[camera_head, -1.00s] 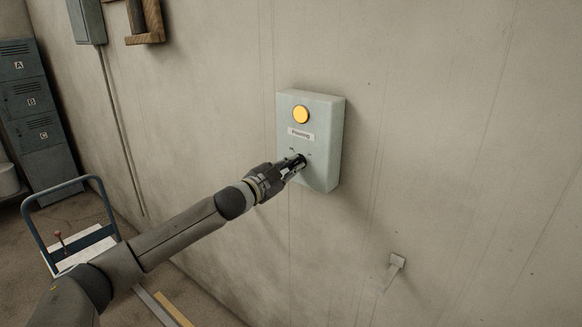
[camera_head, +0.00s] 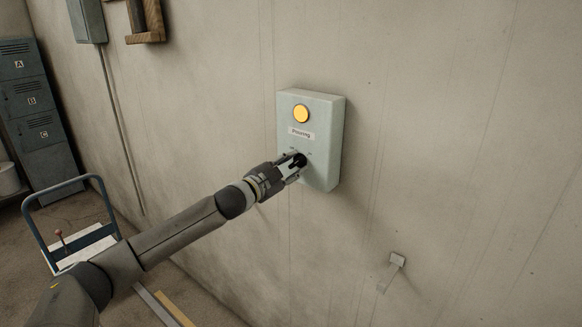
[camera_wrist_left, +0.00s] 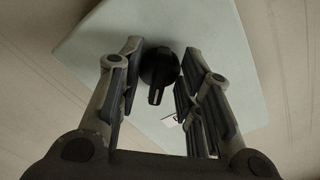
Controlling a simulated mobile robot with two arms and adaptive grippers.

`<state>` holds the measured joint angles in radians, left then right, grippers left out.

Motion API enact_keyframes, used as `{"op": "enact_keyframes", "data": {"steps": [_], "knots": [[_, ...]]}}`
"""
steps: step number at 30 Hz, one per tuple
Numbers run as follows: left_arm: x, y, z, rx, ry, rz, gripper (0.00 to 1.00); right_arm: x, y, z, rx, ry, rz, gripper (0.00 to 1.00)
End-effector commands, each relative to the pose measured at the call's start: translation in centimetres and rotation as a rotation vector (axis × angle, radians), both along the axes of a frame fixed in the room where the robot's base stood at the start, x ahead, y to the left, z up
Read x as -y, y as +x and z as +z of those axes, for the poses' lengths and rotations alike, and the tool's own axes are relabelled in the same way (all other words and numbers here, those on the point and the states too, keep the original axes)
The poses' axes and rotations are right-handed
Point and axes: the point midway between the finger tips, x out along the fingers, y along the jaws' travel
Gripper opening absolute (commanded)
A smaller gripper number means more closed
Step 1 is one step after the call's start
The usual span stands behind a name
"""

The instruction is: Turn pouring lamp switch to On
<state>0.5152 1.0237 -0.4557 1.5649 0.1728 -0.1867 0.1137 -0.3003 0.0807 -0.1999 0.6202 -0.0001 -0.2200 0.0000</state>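The pale green switch box (camera_head: 323,120) is fixed to the wall, with a bright yellow-orange lamp (camera_head: 301,114) at its top and a label reading "Pouring" below it. The black rotary switch (camera_head: 299,159) is on the lower front of the box. It also shows in the left wrist view (camera_wrist_left: 158,72), with its pointer toward the bottom of that picture. My left gripper (camera_head: 294,163) is at the switch; in the wrist view its fingers (camera_wrist_left: 156,85) are apart on either side of the knob, with gaps visible. My right gripper is not in view.
A blue-framed cart (camera_head: 62,187) stands at the lower left, with lockers (camera_head: 40,110) behind it. A small wall fitting (camera_head: 397,260) is at the lower right. The wall right of the box is clear.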

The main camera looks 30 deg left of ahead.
Motion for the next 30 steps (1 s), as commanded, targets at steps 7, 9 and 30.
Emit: {"op": "enact_keyframes", "data": {"steps": [7,9,30], "knots": [[-0.1,-0.2,0.0,-0.001,-0.001,0.001,0.33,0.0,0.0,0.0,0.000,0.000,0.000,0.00],[-0.1,-0.5,-0.1,-0.001,-0.001,0.001,0.33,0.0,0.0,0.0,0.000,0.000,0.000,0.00],[-0.6,-7.0,-0.2,-0.004,-0.002,0.001,0.33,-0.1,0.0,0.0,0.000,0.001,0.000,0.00]]}}
